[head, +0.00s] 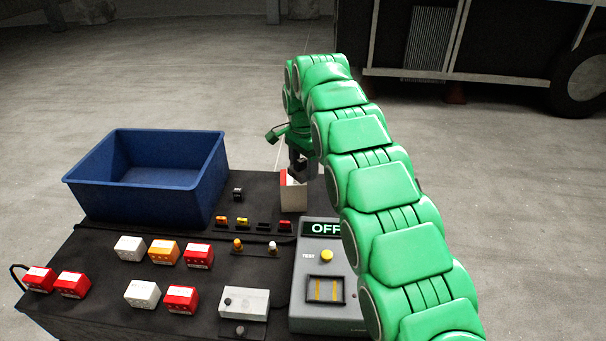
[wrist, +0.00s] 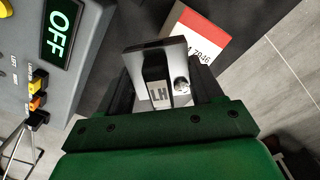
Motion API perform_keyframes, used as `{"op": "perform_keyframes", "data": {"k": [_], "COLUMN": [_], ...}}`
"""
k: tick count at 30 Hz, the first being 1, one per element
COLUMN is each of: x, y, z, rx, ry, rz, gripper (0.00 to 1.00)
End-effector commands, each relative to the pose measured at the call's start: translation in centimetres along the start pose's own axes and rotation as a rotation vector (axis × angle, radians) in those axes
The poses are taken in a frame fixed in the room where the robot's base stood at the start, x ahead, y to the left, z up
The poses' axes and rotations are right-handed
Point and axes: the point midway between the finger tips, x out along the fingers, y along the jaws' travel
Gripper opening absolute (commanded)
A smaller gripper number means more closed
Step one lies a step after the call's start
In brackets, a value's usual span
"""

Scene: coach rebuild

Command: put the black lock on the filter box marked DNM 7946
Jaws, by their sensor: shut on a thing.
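My gripper (head: 301,160) is shut on a lock-like block (wrist: 178,62), which has a bright metallic face, dark parts, a light tag reading LH and a round silver fitting. I cannot tell whether its body is black. A red and white filter box (head: 293,194) stands just below the gripper; in the wrist view this box (wrist: 194,40) shows a partly hidden marking that seems to end in 7946. The held block appears above or beside the box; contact is unclear. A small black item with a light patch (head: 238,193) sits on the dark table left of the box.
A grey tester (head: 328,270) showing OFF stands close to the right. A blue bin (head: 150,185) is at back left. Several white, orange and red boxes (head: 163,252) and a grey box (head: 244,303) lie in front. Small coloured parts (head: 243,222) line the middle.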

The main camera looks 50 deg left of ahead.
Motion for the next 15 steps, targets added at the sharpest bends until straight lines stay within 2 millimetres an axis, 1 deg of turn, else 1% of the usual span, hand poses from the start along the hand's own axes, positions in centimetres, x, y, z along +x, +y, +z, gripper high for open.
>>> {"op": "perform_keyframes", "data": {"k": [11,15], "x": [0.7,1.4], "y": [-0.6,-0.5], "z": [-0.4,-0.4], "rx": [0.001,0.001], "ry": [0.002,0.001], "rz": [-0.003,-0.001], "gripper": [0.24,0.24]}}
